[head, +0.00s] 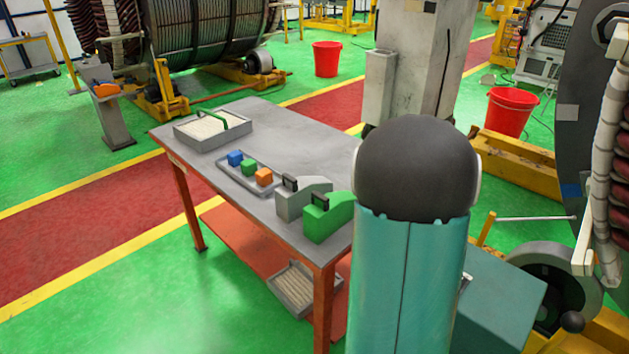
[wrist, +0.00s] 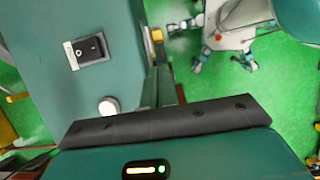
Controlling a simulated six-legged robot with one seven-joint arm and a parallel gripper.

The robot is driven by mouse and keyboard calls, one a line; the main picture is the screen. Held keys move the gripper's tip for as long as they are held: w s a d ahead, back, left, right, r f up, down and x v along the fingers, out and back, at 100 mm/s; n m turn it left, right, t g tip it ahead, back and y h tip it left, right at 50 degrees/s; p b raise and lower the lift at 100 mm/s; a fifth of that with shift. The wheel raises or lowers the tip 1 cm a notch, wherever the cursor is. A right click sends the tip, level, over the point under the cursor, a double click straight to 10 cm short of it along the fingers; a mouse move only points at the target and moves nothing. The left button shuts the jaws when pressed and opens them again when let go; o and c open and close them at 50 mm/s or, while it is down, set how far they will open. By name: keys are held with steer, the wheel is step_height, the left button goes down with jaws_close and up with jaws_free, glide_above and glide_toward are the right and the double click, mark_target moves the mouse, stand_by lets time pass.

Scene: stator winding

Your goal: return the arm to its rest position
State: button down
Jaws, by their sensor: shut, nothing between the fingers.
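My arm stands in the right middle of the head view as a teal link (head: 408,270) under a dark rounded joint. It hides part of the workbench behind it. My gripper is not visible in the head view. In the wrist view my gripper (wrist: 164,78) shows as dark fingers close together, rising from a black crossbar above a teal housing with a small lit indicator. It is shut and empty. Behind and to the left of the fingers is a teal surface (wrist: 60,100) with a black rocker switch (wrist: 90,47) and a white round knob (wrist: 109,106).
A grey workbench (head: 285,120) stands left of my arm. It bears a tray with a green handle (head: 212,130), a tray of coloured blocks (head: 262,196), and grey (head: 300,198) and green (head: 328,218) boxes. Red buckets (head: 327,60) and machinery stand around. Green floor is open at left.

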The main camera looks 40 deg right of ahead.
steer(key=w+a+r+t, duration=0.2)
steer(key=w+a+r, duration=0.2)
steer(key=a, duration=0.2)
steer(key=w+a+r+m+t, duration=0.1)
steer(key=w+a+r+t, duration=0.1)
steer(key=w+a+r, duration=0.3)
steer(key=w+a+r+t, duration=0.1)
steer(key=w+a+r, duration=0.15)
steer(key=a, duration=0.45)
steer(key=s+a+r+t, duration=0.2)
steer(key=a+r, duration=0.2)
steer(key=a, duration=0.5)
steer(key=s+a+r+t, duration=0.2)
steer(key=a+r+t, duration=0.1)
steer(key=a, duration=0.6)
steer(key=shift+a+r+m+y, duration=0.2)
steer(key=shift+r+m+y, duration=0.15)
steer(key=shift+r, duration=0.2)
steer(key=shift+d, duration=0.2)
